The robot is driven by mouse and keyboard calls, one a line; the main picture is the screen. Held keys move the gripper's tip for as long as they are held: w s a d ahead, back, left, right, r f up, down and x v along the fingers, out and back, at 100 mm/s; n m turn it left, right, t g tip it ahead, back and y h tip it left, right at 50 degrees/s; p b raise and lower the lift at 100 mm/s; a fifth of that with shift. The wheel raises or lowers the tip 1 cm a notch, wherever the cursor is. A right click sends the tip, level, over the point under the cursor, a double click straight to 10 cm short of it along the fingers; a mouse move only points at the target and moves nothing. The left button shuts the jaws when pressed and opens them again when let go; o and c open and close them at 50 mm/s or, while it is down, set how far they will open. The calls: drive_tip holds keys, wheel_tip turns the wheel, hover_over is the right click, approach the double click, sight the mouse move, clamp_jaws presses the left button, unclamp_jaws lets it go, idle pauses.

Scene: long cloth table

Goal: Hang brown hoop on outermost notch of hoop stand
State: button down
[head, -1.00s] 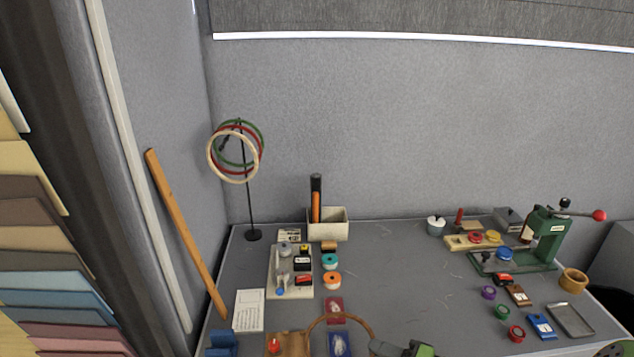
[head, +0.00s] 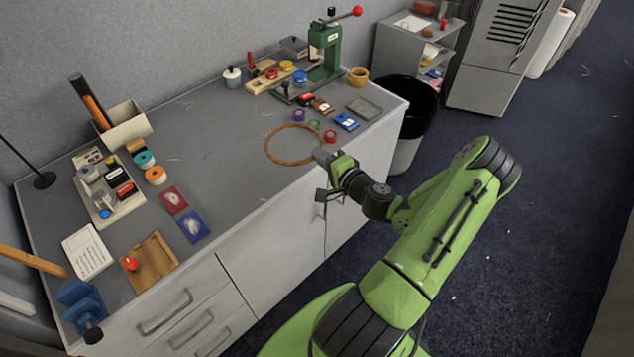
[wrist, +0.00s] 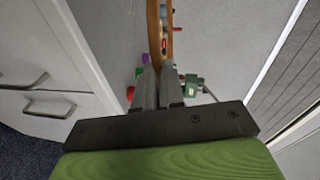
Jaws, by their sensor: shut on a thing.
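In the wrist view the hoop (wrist: 153,30) shows nearly edge-on, running up from between the closed fingers (wrist: 170,88). Of the hoop stand, only the lower pole and its round black base (head: 45,180) show, at the far left of the table in the head view. Its notches and the hoops on it are out of view now.
A wooden stick (head: 30,260) leans at the left.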

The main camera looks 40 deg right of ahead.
drive_tip(key=shift+s+d+h, duration=0.2)
drive_tip(key=shift+d+h, duration=0.1)
drive_tip(key=shift+d, duration=0.2)
drive_tip(key=shift+f, duration=0.1)
wheel_tip(320, 180, down, 10)
drive_tip(key=b, duration=0.2)
drive_tip(key=shift+r, duration=0.25)
drive_tip(key=shift+f+b, duration=0.1)
drive_tip(key=shift+b, duration=0.25)
drive_tip(key=c, duration=1.2)
unclamp_jaws()
drive_tip(key=shift+c, duration=0.2)
drive_tip(key=shift+f, duration=0.1)
